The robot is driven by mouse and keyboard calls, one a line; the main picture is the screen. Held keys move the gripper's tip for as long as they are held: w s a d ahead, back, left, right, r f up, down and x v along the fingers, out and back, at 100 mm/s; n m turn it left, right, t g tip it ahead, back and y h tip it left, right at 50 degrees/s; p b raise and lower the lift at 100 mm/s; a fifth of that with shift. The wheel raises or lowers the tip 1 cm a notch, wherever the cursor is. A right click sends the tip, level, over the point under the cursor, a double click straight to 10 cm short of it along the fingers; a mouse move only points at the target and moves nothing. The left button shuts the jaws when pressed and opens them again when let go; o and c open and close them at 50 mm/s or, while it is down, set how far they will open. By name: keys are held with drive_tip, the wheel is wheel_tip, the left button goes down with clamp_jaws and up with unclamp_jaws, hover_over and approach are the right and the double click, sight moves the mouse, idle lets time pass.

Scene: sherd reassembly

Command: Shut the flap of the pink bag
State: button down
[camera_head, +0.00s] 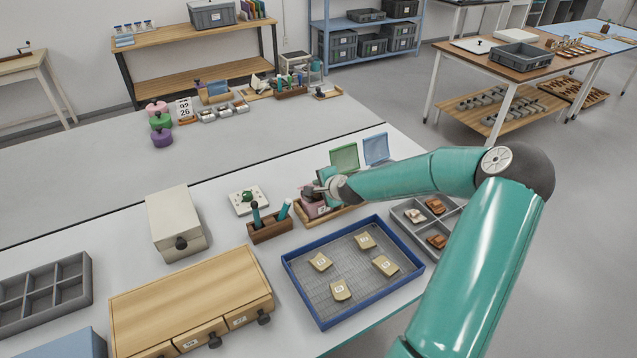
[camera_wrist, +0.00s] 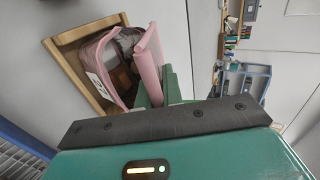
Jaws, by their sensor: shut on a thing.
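The pink bag (camera_head: 309,210) sits in a shallow wooden tray (camera_head: 338,211) on the white table, partly hidden by my gripper in the head view. In the wrist view the bag (camera_wrist: 91,55) is open, with brownish contents showing inside. Its pink flap (camera_wrist: 149,62) stands raised along one side of the opening. My gripper (camera_head: 321,187) is at the top of the bag. In the wrist view its green fingers (camera_wrist: 165,88) are shut on the flap; the fingertips are partly hidden behind it.
A green panel (camera_head: 345,157) and a blue panel (camera_head: 376,148) stand behind the bag. A wooden holder (camera_head: 269,229) is to its left. A blue-rimmed tray (camera_head: 310,306) with several labelled sherds lies in front. A grey divided tray (camera_head: 412,227) with brown pieces is to the right.

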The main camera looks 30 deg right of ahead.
drive_tip(key=shift+s+f+t, duration=0.3)
drive_tip(key=shift+f+t, duration=0.2)
drive_tip(key=shift+t, duration=0.7)
drive_tip(key=c, duration=1.6)
unclamp_jaws()
drive_tip(key=shift+c, duration=0.2)
